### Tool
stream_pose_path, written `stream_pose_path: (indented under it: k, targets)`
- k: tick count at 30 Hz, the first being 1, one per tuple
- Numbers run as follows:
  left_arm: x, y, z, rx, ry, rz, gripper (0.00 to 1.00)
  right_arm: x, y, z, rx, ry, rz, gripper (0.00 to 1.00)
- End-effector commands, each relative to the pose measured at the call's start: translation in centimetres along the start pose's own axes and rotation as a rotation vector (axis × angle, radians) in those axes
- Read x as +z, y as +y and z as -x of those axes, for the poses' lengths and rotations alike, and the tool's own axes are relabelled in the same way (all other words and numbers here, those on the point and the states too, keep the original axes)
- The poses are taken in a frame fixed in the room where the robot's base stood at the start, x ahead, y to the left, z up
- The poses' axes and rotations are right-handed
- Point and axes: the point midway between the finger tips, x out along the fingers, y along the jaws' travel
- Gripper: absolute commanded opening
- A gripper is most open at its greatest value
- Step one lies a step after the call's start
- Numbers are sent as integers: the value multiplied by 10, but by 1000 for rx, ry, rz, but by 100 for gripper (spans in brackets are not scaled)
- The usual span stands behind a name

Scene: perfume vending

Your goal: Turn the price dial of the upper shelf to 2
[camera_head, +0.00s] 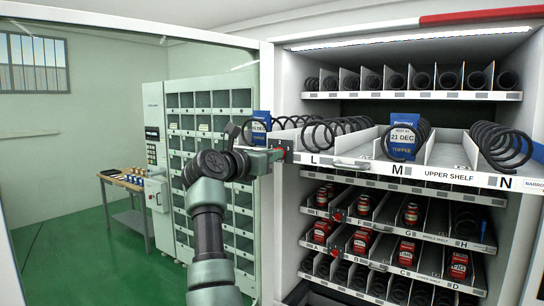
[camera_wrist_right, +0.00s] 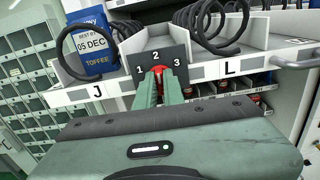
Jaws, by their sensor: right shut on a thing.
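The price dial is a red knob (camera_wrist_right: 158,70) on a dark plate (camera_wrist_right: 155,57) marked 1, 2 and 3, on the front edge of the pulled-out upper shelf (camera_head: 450,175). The 2 is at the top centre of the plate. In the head view the dial plate (camera_head: 285,151) shows at the shelf's left part, left of the letter L. My right gripper (camera_head: 274,155) reaches it from the left and is shut on the knob, as the right wrist view shows (camera_wrist_right: 160,84). The fingers cover most of the knob, so I cannot tell which number it points to. My left gripper is not in view.
Blue TOFFEE packs stand in coils on the shelf, one near J (camera_wrist_right: 88,48) and one near M (camera_head: 405,138). A shelf handle (camera_head: 352,163) is right of L. Lower shelves hold red cans (camera_head: 412,214). A cabinet (camera_head: 205,110) and workbench (camera_head: 128,185) stand behind.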

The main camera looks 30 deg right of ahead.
Motion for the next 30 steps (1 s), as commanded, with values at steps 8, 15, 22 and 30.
stream_pose_path:
  k: [8,15,22,30]
  targets:
    - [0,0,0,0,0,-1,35,5,0,1,3,-8,23,0]
    - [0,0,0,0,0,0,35,5,0,1,3,-10,22,0]
    - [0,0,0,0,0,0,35,4,0,1,2,-7,23,31]
    - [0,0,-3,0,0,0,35,1,1,4,2,-4,23,31]
